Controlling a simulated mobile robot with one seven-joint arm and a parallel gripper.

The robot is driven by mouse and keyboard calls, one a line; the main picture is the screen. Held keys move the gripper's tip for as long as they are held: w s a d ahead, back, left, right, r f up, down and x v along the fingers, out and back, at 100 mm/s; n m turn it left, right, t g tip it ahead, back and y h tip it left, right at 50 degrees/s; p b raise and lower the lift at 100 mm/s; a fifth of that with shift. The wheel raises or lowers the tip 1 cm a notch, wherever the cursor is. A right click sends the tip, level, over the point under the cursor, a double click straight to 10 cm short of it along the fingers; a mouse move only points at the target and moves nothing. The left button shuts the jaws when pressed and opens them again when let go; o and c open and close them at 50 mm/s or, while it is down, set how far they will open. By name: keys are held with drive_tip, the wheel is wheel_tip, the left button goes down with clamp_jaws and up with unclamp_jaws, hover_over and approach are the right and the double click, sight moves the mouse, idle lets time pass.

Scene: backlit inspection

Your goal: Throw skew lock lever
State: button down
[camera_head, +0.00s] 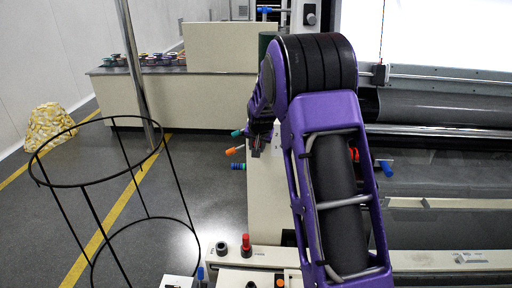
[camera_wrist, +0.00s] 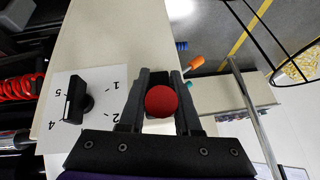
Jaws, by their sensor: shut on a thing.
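A round red knob (camera_wrist: 160,101) sits between the dark fingers of my gripper (camera_wrist: 160,82) in the wrist view. The gripper is shut on it. The knob looks like the end of the lever; its shaft and pivot are hidden behind the knob and fingers. In the head view my gripper (camera_head: 259,137) is at the cream machine side panel (camera_head: 266,205), partly hidden by my purple arm. The knob cannot be made out there.
A black selector knob (camera_wrist: 76,100) on a numbered white plate is left of my gripper. Green (camera_head: 237,132), orange (camera_head: 234,151) and blue (camera_head: 238,167) handles stick out nearby. A black wire-frame stand (camera_head: 86,182) is at left. Grey floor (camera_head: 222,200) lies between.

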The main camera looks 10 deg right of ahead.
drive_tip(key=shift+g, duration=0.3)
idle(0.4)
drive_tip(key=c, duration=0.9)
unclamp_jaws()
drive_tip(key=shift+r, duration=0.15)
drive_tip(key=v, duration=1.7)
drive_tip(key=shift+r, duration=0.15)
